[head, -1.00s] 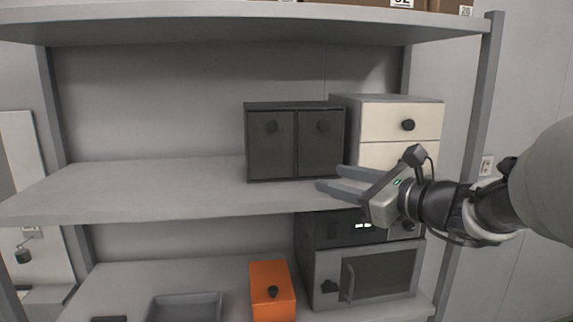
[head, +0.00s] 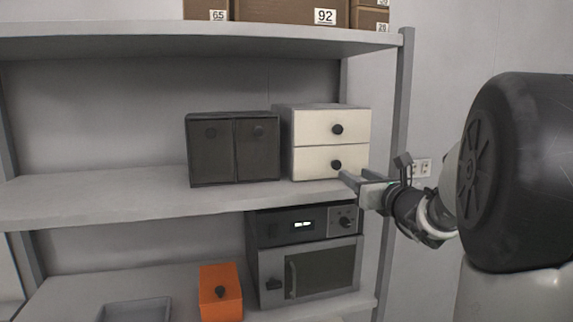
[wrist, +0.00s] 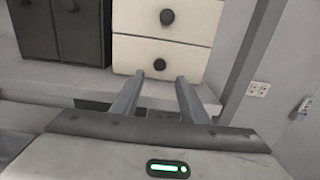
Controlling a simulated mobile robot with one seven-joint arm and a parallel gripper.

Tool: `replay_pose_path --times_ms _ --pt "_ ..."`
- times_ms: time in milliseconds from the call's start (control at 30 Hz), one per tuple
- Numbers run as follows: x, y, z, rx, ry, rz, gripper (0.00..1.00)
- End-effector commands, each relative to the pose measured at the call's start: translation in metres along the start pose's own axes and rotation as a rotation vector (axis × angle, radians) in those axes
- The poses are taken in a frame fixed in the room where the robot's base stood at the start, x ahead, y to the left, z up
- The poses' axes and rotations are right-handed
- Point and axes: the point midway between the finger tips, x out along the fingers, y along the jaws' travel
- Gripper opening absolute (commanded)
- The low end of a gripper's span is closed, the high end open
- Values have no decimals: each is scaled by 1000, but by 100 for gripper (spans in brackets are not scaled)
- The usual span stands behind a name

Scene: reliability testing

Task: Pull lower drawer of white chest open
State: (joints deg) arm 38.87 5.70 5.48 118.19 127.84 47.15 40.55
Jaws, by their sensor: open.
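The white chest (head: 308,142) stands on the middle shelf. It has two cream drawer fronts, both shut, each with a round black knob. The lower drawer (head: 312,164) has its knob (head: 336,164) near the middle; in the wrist view this lower drawer (wrist: 190,61) and knob (wrist: 161,64) show just beyond my fingertips. My gripper (head: 350,179) is open and empty, in front of the chest and a little below and right of the lower knob. In the wrist view my gripper's two fingers (wrist: 160,77) point toward the lower drawer, with a gap between them and no visible contact.
A black two-door cabinet (head: 233,150) stands left of the chest. Below are an oven (head: 310,270), an orange box (head: 220,292) and a grey tray (head: 135,309). A shelf post (head: 397,130) rises to the right. Boxes (head: 290,11) sit on top. The middle shelf's left is clear.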

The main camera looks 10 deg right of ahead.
Motion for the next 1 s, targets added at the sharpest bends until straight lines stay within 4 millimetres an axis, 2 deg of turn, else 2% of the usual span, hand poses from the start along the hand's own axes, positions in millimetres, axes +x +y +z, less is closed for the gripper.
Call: replay_pose_path --times_ms 100,300,500,667,933,1000 --pt "28 0 1 2 1 2 40" --pt "69 0 1 3 1 2 40" --pt "96 1 1 2 0 1 40" --pt "105 0 0 0 1 0 40" --pt "106 0 0 0 1 0 40" --pt "105 0 0 0 0 0 29"
